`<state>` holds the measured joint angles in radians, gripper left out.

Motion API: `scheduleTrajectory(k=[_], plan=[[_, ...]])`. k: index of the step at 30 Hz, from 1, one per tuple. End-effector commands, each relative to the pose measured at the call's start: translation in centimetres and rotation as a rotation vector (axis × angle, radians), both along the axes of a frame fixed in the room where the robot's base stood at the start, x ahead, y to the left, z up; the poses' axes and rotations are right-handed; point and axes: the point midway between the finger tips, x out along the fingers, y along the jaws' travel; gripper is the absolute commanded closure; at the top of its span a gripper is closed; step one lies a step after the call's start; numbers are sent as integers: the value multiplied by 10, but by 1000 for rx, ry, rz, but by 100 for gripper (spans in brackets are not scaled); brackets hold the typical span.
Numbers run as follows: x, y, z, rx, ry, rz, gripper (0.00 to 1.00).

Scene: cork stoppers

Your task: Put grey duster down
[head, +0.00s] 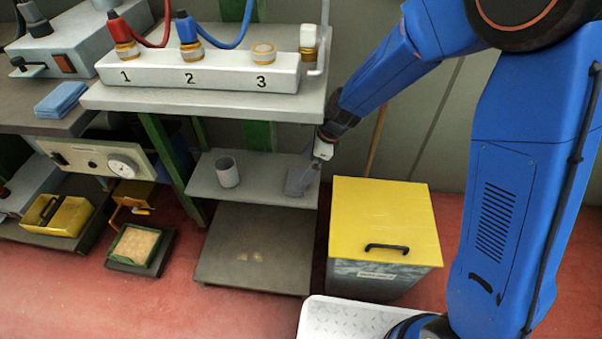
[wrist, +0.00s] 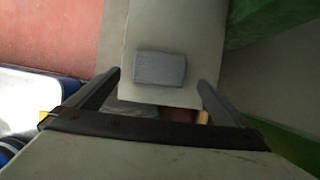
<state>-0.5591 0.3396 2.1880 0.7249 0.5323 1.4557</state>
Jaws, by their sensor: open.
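The grey duster (head: 299,181) lies on the right end of the grey middle shelf (head: 258,187). In the wrist view the duster (wrist: 160,69) is a small flat grey block on the pale shelf surface (wrist: 178,30). My gripper (head: 318,160) is at the right end of that shelf, close to the duster. In the wrist view my gripper (wrist: 160,80) is open, with a finger on either side of the duster's width and gaps between. The fingers do not grip it. I cannot tell the exact height of the fingertips above the shelf.
A grey cup (head: 227,171) stands left on the same shelf. Above is a bench top (head: 210,103) with a numbered white block (head: 200,72). A yellow-lidded bin (head: 383,220) stands right of the shelf. The lower shelf (head: 255,250) is bare.

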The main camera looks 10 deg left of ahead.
Motion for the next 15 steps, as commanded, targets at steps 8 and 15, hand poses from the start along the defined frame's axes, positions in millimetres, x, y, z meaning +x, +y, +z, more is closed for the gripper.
scheduleTrajectory(k=[8,15], plan=[[2,-16,39,1,-2,0,0],[1,-21,49,0,0,1,0]])
